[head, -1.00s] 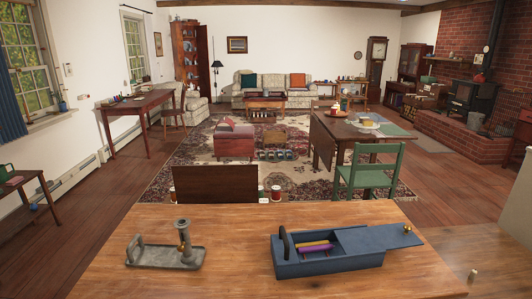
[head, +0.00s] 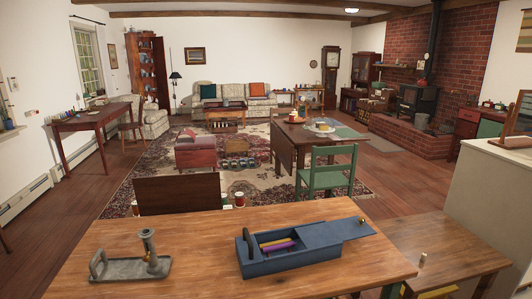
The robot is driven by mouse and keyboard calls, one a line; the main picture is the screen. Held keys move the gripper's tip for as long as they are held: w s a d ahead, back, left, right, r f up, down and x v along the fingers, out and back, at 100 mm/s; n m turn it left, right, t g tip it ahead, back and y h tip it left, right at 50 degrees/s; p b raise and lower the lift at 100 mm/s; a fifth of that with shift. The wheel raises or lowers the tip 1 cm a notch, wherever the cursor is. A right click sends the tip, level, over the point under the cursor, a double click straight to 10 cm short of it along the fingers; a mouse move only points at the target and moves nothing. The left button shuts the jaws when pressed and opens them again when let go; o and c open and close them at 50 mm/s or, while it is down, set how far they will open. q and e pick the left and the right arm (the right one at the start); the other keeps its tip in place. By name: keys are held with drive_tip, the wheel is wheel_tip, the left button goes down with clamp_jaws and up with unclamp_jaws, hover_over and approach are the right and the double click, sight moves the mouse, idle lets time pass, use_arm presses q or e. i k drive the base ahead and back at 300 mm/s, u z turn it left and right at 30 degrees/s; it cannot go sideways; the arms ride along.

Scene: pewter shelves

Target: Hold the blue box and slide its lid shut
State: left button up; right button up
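The blue box (head: 285,261) sits on the wooden table, right of the table's middle. Its blue lid (head: 335,232) is slid out to the right, past the box's right end, with a gold knob (head: 362,221) near the lid's far right end. The left part of the box is open, and a yellow stick (head: 279,238) and a purple stick (head: 280,246) show inside. A dark upright handle stands at the box's left end. Neither of my grippers is in view.
A grey tray (head: 130,273) with a candlestick (head: 150,248) stands on the left of the wooden table (head: 205,279). The tabletop between tray and box is clear. A lower wooden surface (head: 450,248) with a small peg (head: 423,258) adjoins on the right, beside a pale cabinet (head: 490,205).

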sight(348, 228)
drive_tip(key=u, duration=0.5)
drive_tip(key=k, duration=0.2)
drive_tip(key=z, duration=1.7)
drive_tip(key=i, duration=1)
drive_tip(key=u, duration=1)
drive_tip(key=i, duration=0.55)
drive_tip(key=u, duration=0.55)
